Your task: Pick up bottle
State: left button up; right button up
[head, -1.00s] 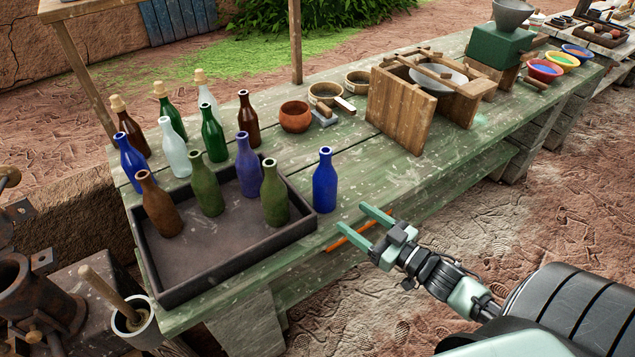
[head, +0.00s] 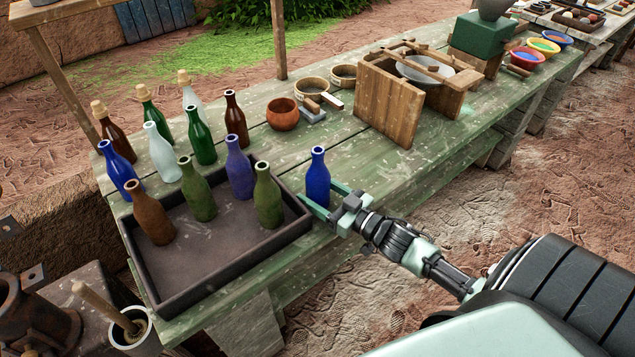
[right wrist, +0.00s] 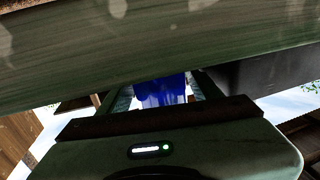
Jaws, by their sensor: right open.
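A blue bottle (head: 318,178) stands upright on the green table, just right of the dark tray. My right gripper (head: 322,196) is open at its base, with one finger on the far side and one on the near side of the bottle. In the right wrist view the blue bottle (right wrist: 161,90) shows between the two fingers (right wrist: 160,98). Whether the fingers touch it I cannot tell. My left gripper is not in view.
A dark tray (head: 190,290) holds several bottles, including an olive one (head: 268,198) near the blue bottle. More bottles stand behind it. A clay bowl (head: 283,115) and a wooden box (head: 385,105) stand farther back. The table right of the gripper is clear.

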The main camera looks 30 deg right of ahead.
aim_at(318, 150)
jog(key=shift+c, duration=0.2)
jog(key=shift+w, duration=0.1)
jog(key=c, duration=1.3)
jog(key=shift+o, duration=0.3)
notch_tip(318, 150, up, 20)
jog(key=shift+r+p, duration=0.1)
jog(key=shift+p, duration=0.7)
jog(key=s+a+f+m+h, duration=0.1)
jog(key=s+a+f+h, duration=0.1)
jog(key=s+a, duration=0.4)
jog(key=s+a+f+m+h, duration=0.2)
jog(key=s+a+f+h, duration=0.1)
jog(key=s+a+f, duration=0.2)
jog(key=s+a, duration=0.2)
jog(key=s, duration=0.2)
jog(key=shift+s+a+t, duration=0.15)
jog(key=shift+a+t, duration=0.05)
jog(key=shift+t, duration=0.1)
notch_tip(318, 150, up, 10)
jog(key=p, duration=1)
jog(key=shift+p, duration=0.3)
